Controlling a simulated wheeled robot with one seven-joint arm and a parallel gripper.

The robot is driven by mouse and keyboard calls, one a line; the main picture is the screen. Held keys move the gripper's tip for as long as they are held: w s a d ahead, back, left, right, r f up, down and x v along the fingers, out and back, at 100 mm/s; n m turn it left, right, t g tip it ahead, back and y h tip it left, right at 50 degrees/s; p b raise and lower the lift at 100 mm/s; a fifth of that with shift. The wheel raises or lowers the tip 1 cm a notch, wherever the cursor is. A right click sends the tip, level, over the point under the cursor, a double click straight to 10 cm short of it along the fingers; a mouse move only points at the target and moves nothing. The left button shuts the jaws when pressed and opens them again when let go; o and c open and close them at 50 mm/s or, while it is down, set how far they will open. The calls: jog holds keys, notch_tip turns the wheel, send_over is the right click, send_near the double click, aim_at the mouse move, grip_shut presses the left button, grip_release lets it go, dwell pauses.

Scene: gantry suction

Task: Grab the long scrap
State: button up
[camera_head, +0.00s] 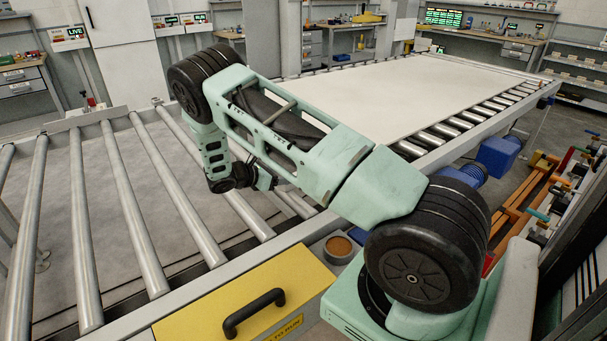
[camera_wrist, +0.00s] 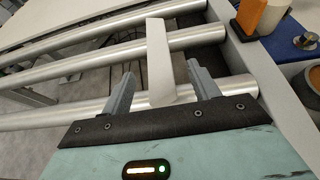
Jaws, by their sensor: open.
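The long scrap (camera_wrist: 159,55) is a pale, narrow strip in the wrist view, lying across the metal rollers. Its near end is close to the palm of my gripper (camera_wrist: 160,72), between the two grey fingers. The fingers are open, with a gap on each side of the strip, and do not look closed on it. I cannot tell how far the fingertips reach down around it. In the head view my own arm hides the strip and most of my gripper.
Bare rollers (camera_head: 150,215) fill the left of the head view. A large pale sheet (camera_head: 400,90) covers the rollers behind my arm. A yellow cover (camera_head: 245,300) with a black handle and a round brown-filled cup (camera_head: 339,246) sit in front, beside the frame rail.

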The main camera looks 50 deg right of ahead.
jog(key=shift+p+x, duration=1.1)
jog(key=shift+x, duration=2.1)
jog(key=shift+w+f, duration=0.15)
jog(key=shift+w, duration=0.05)
jog(key=c, duration=1.2)
